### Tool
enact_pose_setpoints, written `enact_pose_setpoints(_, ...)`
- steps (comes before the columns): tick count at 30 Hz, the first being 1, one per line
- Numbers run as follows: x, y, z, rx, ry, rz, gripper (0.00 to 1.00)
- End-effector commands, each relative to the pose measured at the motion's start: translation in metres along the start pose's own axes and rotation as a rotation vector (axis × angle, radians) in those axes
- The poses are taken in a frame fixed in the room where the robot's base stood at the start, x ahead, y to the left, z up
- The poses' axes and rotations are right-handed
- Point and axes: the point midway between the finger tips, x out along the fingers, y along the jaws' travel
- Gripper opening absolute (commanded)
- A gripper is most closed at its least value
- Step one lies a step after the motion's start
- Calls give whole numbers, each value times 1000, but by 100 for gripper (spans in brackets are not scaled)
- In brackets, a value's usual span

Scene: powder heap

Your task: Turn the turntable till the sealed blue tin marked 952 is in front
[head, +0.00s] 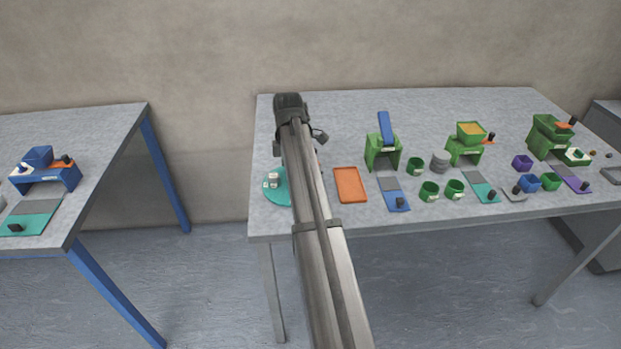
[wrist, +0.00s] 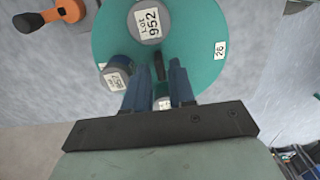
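The teal turntable (wrist: 195,68) fills the upper middle of the wrist view and is partly hidden behind my arm in the head view (head: 270,196). A tin with a grey lid labelled LOT 952 (wrist: 139,33) stands near the turntable's far edge in the wrist view. A dark upright peg (wrist: 160,66) rises near the turntable's middle. My gripper (wrist: 160,68) is over the turntable, fingers apart, with the peg seen between them; contact cannot be told.
An orange tray (head: 350,185) lies right of the turntable. Green stands (head: 383,152), green cups and coloured mats cover the table's right side. An orange-handled thing (wrist: 35,20) shows at the wrist view's upper left. A second table (head: 110,125) stands at the left.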

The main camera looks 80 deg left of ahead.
Motion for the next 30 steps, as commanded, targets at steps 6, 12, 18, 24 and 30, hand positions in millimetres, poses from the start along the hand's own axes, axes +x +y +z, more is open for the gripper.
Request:
enact_pose_setpoints(6, 0, 0, 0, 0, 0, 0, 3)
enact_pose_setpoints(12, 0, 0, 0, 0, 0, 0, 0)
enact_pose_setpoints(18, 0, 0, 0, 94, 0, 0, 0)
enact_pose_setpoints(24, 0, 0, 0, 290, 0, 0, 0)
enact_pose_setpoints(30, -1, 0, 0, 383, 0, 0, 0)
